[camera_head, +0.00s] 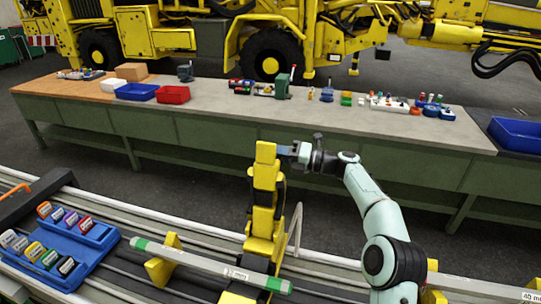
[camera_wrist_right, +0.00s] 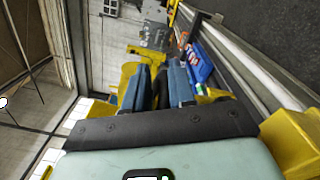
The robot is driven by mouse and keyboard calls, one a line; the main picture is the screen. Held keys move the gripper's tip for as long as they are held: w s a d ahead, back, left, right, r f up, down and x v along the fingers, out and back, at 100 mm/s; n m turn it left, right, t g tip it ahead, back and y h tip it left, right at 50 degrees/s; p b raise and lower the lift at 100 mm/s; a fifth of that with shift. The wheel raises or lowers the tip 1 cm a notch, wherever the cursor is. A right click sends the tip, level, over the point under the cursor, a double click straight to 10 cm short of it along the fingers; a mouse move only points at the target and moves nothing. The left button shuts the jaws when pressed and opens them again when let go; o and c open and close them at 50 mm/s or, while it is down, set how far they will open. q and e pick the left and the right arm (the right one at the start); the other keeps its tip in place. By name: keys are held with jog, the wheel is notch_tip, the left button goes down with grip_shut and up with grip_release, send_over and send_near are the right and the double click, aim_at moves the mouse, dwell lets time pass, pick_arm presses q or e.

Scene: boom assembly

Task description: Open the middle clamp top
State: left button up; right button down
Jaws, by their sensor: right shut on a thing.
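The yellow middle clamp (camera_head: 262,248) sits on the rail. Its yellow clamp top (camera_head: 265,175) stands raised, nearly upright, above the base. My right gripper (camera_head: 290,153) is at the upper end of the clamp top, on its right side, shut on it. In the right wrist view my right gripper's dark blue-grey fingers (camera_wrist_right: 155,80) are close together, with yellow clamp parts (camera_wrist_right: 127,78) beside them. The exact contact is partly hidden by the fingers. My left gripper is not in view.
A grey tube (camera_head: 205,263) with green ends lies across yellow supports (camera_head: 162,270) in front. A blue tray (camera_head: 62,262) with coloured labelled pieces sits at left. A long workbench (camera_head: 225,115) with bins and parts stands behind, beyond a floor gap.

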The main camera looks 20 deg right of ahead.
jog(key=shift+w+d+f, duration=0.15)
jog(key=shift+w+f, duration=0.05)
jog(key=shift+f, duration=0.9)
jog(key=c, duration=1.1)
grip_release()
jog(key=shift+s+r, duration=0.1)
jog(key=v, duration=0.9)
jog(key=r+v, duration=0.1)
jog(key=v, duration=0.3)
jog(key=shift+d, duration=0.25)
